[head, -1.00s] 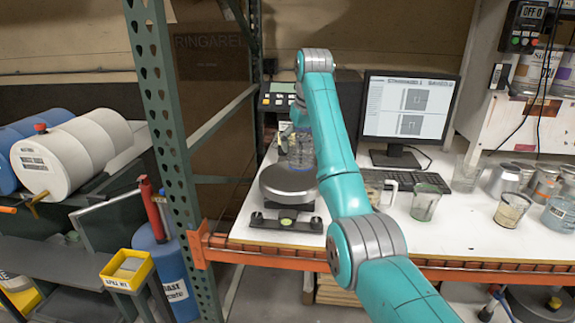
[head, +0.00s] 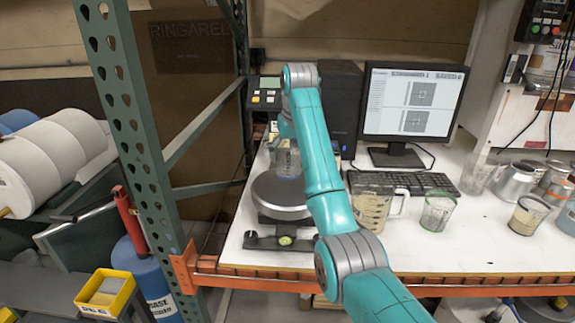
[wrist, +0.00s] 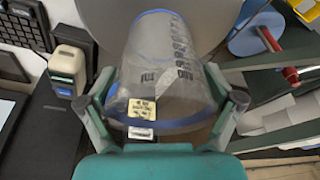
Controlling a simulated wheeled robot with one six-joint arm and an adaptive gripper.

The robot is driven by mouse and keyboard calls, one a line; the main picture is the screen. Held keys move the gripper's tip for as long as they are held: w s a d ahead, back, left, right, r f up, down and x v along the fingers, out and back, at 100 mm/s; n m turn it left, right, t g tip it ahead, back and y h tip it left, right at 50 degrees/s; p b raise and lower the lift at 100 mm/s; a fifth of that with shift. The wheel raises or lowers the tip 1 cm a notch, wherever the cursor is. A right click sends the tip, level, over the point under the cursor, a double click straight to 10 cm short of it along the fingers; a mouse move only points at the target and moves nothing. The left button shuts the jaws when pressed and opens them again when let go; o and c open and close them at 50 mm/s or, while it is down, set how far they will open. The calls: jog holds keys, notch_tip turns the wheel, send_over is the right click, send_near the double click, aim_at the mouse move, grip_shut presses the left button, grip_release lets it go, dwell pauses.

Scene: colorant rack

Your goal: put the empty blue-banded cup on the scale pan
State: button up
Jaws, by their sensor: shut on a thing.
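My gripper (wrist: 163,105) is shut on a clear cup (wrist: 160,65) with blue bands at its rims; dark writing and a yellow label show on its side. The cup looks empty. In the head view the cup (head: 286,160) shows just left of my arm, at the back edge of the round grey scale pan (head: 280,198). I cannot tell whether it touches the pan. The scale pan (wrist: 100,14) also shows behind the cup in the wrist view. My fingers are hidden behind my arm in the head view.
A measuring jug (head: 372,208), a green-rimmed cup (head: 437,213) and a cup with beige contents (head: 529,215) stand to the right. A monitor (head: 412,105) and keyboard (head: 415,182) are behind. A green rack post (head: 130,130) stands left of the white bench (head: 480,240).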

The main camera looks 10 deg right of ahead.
jog(key=shift+f, duration=1.95)
jog(key=shift+f, duration=0.15)
jog(key=o, duration=0.7)
